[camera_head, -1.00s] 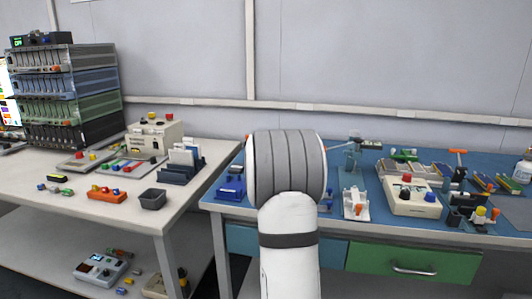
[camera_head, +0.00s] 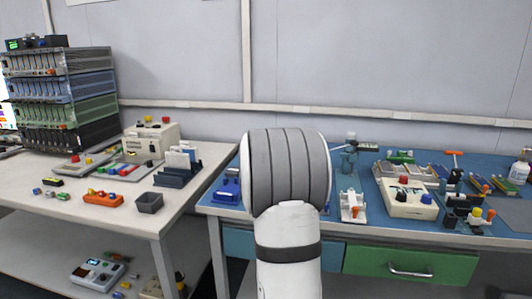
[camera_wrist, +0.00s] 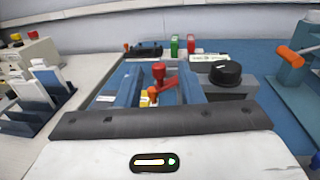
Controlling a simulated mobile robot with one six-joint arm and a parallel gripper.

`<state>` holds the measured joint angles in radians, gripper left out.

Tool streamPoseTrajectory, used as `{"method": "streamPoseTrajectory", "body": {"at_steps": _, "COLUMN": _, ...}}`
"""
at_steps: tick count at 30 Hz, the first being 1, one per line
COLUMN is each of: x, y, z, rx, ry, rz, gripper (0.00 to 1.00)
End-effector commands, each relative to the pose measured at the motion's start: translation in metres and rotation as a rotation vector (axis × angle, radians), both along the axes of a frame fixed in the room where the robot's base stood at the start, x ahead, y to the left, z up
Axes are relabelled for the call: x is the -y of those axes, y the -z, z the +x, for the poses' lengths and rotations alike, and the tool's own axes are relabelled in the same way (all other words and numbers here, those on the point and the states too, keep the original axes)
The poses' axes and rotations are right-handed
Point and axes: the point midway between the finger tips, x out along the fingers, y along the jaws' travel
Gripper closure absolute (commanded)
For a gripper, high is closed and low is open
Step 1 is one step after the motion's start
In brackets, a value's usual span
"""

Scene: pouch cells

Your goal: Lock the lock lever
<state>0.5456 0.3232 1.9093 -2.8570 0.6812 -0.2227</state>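A small red lever with a round red knob (camera_wrist: 158,72) shows in the wrist view; I take it to be the lock lever. It stands between the two blue fingers of my gripper (camera_wrist: 160,85). The fingers are apart, with bare space on either side of the lever, and I see no contact. The lower part of the lever is partly hidden behind small white and yellow parts. In the head view my own arm hides my gripper and this lever.
A grey block with a black knob (camera_wrist: 225,72) is close right of the fingers. A teal press with an orange handle (camera_wrist: 291,55) stands farther right. Left is a rack of white cards (camera_wrist: 45,85). The blue bench (camera_head: 300,222) is crowded to the right.

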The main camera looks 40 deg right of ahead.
Motion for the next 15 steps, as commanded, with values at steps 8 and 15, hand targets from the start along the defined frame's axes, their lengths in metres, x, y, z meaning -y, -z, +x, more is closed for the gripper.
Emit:
{"method": "streamPoseTrajectory", "body": {"at_steps": 8, "x": -0.023, "y": 0.0, "z": -0.027, "rx": 0.001, "ry": 0.001, "rz": 0.001, "gripper": 0.66}}
{"method": "streamPoseTrajectory", "body": {"at_steps": 15, "x": -0.025, "y": 0.0, "z": -0.029, "rx": 0.0, "ry": 0.001, "rz": 0.0, "gripper": 0.66}}
